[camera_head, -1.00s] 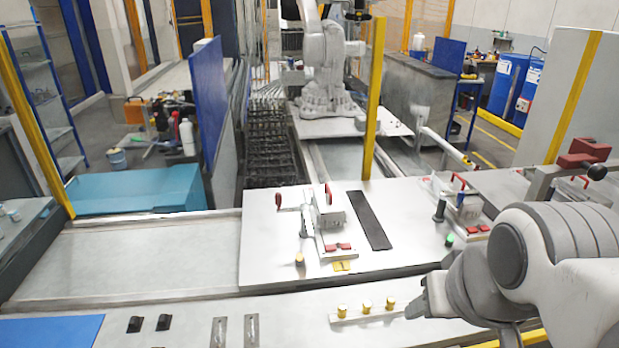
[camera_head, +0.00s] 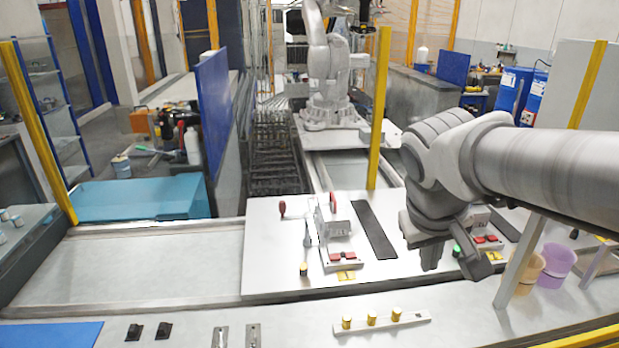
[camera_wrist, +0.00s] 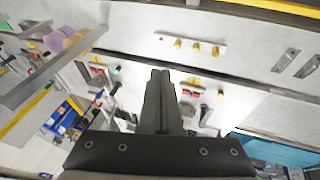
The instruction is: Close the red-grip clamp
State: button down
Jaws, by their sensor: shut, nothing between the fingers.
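A clamp (camera_head: 329,232) with red grips stands near the middle of the white worktop (camera_head: 262,262) in the head view. One red grip (camera_head: 282,208) sticks out at its left, another (camera_head: 333,201) stands at its top, and red pads lie at its front. In the wrist view the red pads (camera_wrist: 190,94) show just right of my fingers. A second clamp with red pads (camera_head: 487,241) stands further right, partly hidden by my arm. My gripper (camera_wrist: 160,73) is shut and empty, apart from both clamps in the picture. Whether the clamp's lever is open I cannot tell.
A rail with yellow pegs (camera_head: 371,319) lies in front of the worktop. A black strip (camera_head: 375,230) lies right of the middle clamp. A yellow post (camera_head: 379,110) rises behind. Purple (camera_head: 556,263) and tan cups stand at right. The worktop's left part is clear.

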jog(key=w+a+f+n+t+h+b, duration=0.1)
jog(key=w+a+f+n+h+b, duration=0.15)
jog(key=w+a, duration=0.55)
jog(key=w+a+f+n+t+h+b, duration=0.1)
jog(key=w+a+f+n+t+h, duration=0.2)
jog(key=w, duration=1)
jog(key=w+a+f+n+t+b, duration=0.1)
jog(key=w+a+f+n+t, duration=0.15)
jog(key=a, duration=0.55)
jog(key=w+a+f+n+t, duration=0.1)
jog(key=w+a+f+t, duration=0.15)
jog(key=a, duration=0.55)
jog(key=w+a+f+n+t+b, duration=0.1)
jog(key=a+f+t, duration=0.15)
jog(key=a, duration=0.55)
jog(key=w+d+p, duration=0.3)
jog(key=w+d, duration=0.2)
jog(key=d, duration=0.1)
jog(key=shift+h, duration=0.35)
jog(key=shift+s+n+t+b, duration=0.15)
jog(key=shift+n+t+b, duration=0.15)
jog(key=shift+b, duration=0.35)
